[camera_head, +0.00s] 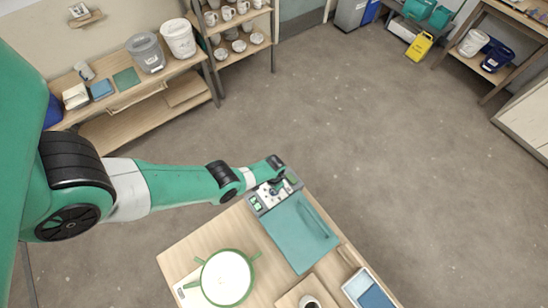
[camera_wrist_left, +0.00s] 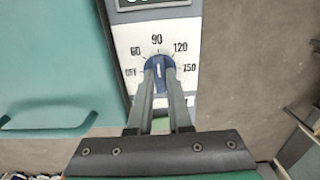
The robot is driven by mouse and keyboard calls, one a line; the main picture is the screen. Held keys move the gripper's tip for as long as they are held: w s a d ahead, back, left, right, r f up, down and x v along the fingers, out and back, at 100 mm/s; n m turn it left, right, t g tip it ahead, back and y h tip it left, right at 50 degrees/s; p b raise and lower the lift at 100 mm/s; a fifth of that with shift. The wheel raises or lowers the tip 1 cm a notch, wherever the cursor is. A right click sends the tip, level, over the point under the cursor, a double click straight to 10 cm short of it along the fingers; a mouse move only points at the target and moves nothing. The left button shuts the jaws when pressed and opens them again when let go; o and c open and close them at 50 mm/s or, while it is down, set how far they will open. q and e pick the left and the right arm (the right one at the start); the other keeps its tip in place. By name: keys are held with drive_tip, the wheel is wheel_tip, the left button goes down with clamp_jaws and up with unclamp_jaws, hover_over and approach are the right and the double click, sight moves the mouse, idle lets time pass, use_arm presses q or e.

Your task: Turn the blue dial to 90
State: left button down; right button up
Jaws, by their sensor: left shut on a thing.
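The blue dial (camera_wrist_left: 158,68) sits on a white panel (camera_wrist_left: 185,35) marked OFF, 60, 90, 120 and 150, seen in the left wrist view. Its white pointer line stands about upright in that view, towards the 90 mark. My left gripper (camera_wrist_left: 160,82) is shut on the dial, one finger on each side. In the head view my left gripper (camera_head: 277,182) is at the control panel at the end of the teal-lidded appliance (camera_head: 298,232); the dial is too small to make out there. My right gripper is in neither view.
The wooden table also holds a white round pot with a green rim (camera_head: 227,277), a blue tray (camera_head: 368,291) and a dark cup (camera_head: 309,301). Shelves with buckets (camera_head: 178,38) and mugs stand at the back left.

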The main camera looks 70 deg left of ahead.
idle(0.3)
use_arm(q)
drive_tip(key=c, duration=0.8)
unclamp_jaws()
drive_tip(key=shift+c, duration=0.2)
